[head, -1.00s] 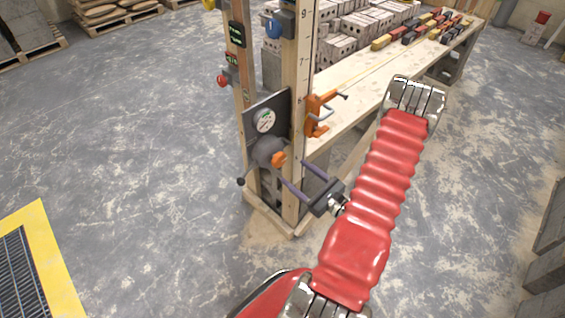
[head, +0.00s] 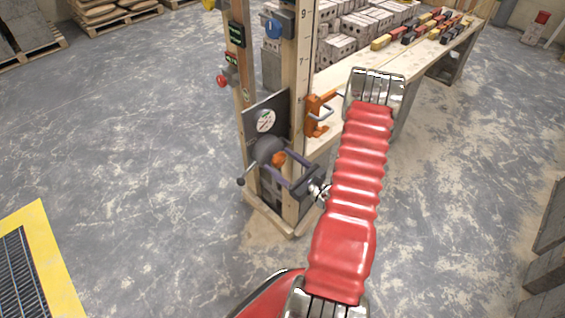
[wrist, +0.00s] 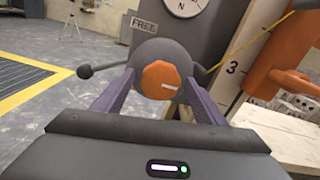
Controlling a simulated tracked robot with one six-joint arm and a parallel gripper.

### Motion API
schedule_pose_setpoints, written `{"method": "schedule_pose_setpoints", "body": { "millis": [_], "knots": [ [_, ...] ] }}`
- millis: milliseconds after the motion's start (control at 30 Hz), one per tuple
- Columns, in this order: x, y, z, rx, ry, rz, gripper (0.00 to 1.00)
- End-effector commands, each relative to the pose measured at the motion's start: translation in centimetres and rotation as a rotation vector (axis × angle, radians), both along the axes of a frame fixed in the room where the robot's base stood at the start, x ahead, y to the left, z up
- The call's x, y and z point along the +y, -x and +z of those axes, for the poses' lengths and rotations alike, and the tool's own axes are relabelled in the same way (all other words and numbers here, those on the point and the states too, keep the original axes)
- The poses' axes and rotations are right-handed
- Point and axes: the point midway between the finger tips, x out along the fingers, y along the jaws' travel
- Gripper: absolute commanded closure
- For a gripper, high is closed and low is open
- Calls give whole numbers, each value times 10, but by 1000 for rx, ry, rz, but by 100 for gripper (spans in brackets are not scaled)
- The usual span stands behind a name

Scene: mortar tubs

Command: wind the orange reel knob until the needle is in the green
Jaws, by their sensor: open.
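In the head view the knob (head: 278,158) shows small on the wooden post. My gripper (wrist: 157,88) is open, its two purple fingers on either side of the knob; whether they touch it is unclear. My gripper (head: 272,155) also shows at the reel in the head view. The dial (head: 265,121) above has a white face with some green and a needle too small to read. In the wrist view the dial (wrist: 184,4) is cut off by the top edge.
An orange clamp (head: 318,115) is on the post to the right of the reel, close to my arm. A workbench (head: 365,80) with blocks stands behind. A dark crank ball (wrist: 85,71) sticks out left of the reel.

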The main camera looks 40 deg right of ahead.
Motion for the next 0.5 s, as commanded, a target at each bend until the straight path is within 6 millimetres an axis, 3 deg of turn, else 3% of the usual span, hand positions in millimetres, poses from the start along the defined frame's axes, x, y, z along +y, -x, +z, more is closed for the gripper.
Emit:
{"method": "schedule_pose_setpoints", "body": {
  "millis": [67, 500],
  "knots": [
    [0, 0, 0, 0, 0, 0, 36],
    [0, 0, 0, 0, 0, 1, 67]
  ]
}}
